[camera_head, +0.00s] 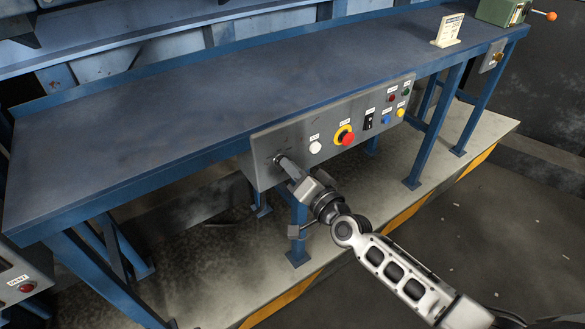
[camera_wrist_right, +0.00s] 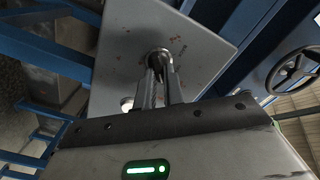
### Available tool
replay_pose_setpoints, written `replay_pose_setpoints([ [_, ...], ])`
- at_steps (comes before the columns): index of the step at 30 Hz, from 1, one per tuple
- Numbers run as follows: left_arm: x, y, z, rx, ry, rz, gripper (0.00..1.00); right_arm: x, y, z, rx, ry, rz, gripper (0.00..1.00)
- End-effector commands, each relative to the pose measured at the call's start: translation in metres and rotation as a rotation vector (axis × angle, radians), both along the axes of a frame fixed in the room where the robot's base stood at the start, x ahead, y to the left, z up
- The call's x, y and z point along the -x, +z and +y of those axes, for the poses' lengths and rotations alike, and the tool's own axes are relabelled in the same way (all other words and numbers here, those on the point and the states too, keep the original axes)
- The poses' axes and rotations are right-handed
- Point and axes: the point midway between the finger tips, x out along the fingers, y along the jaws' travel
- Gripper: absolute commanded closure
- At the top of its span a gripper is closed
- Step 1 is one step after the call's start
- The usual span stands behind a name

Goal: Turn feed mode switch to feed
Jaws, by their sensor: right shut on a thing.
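A grey control panel (camera_head: 262,172) is fixed to the front edge of the blue bench. A small round knob, which I take for the feed mode switch (camera_head: 276,159), sits at the panel's left end. My right gripper (camera_head: 284,162) reaches it from the lower right. In the right wrist view, my right gripper's two fingers (camera_wrist_right: 164,70) are shut around the knob (camera_wrist_right: 160,53), against the rust-spotted panel plate (camera_wrist_right: 195,45). The fingers hide most of the knob, so its pointing direction and any label cannot be read. My left gripper is not in view.
Right of the knob are a white button (camera_head: 315,147), a red emergency stop on yellow (camera_head: 346,137), a black rocker switch (camera_head: 368,121) and several coloured buttons. The blue bench top (camera_head: 200,110) is mostly clear. A small sign (camera_head: 448,30) stands at its far right.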

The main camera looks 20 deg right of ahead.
Motion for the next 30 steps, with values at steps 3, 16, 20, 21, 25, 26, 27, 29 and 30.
replay_pose_setpoints([
  [3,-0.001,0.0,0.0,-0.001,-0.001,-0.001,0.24,0.001,-0.001,0.0,-0.004,0.0,0.004,0.76],
  [16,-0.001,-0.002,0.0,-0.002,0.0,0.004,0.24,0.007,-0.001,-0.002,-0.001,0.0,0.003,0.68],
  [20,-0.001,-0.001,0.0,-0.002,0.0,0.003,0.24,0.028,-0.001,-0.008,0.0,0.0,0.004,0.68],
  [21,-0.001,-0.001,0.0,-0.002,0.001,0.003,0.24,0.036,-0.002,-0.01,0.002,0.001,0.005,0.68],
  [25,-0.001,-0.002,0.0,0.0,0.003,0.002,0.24,0.067,-0.003,-0.019,0.001,0.001,0.006,0.68],
  [26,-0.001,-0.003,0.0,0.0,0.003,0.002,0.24,0.075,-0.003,-0.021,0.001,0.001,0.006,0.68],
  [27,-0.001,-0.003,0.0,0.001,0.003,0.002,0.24,0.084,-0.003,-0.023,0.002,0.002,0.007,0.68],
  [29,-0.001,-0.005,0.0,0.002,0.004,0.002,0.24,0.098,-0.003,-0.028,0.002,0.002,0.007,0.68],
  [30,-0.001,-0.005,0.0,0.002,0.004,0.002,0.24,0.107,-0.003,-0.03,0.001,0.002,0.007,0.68],
])
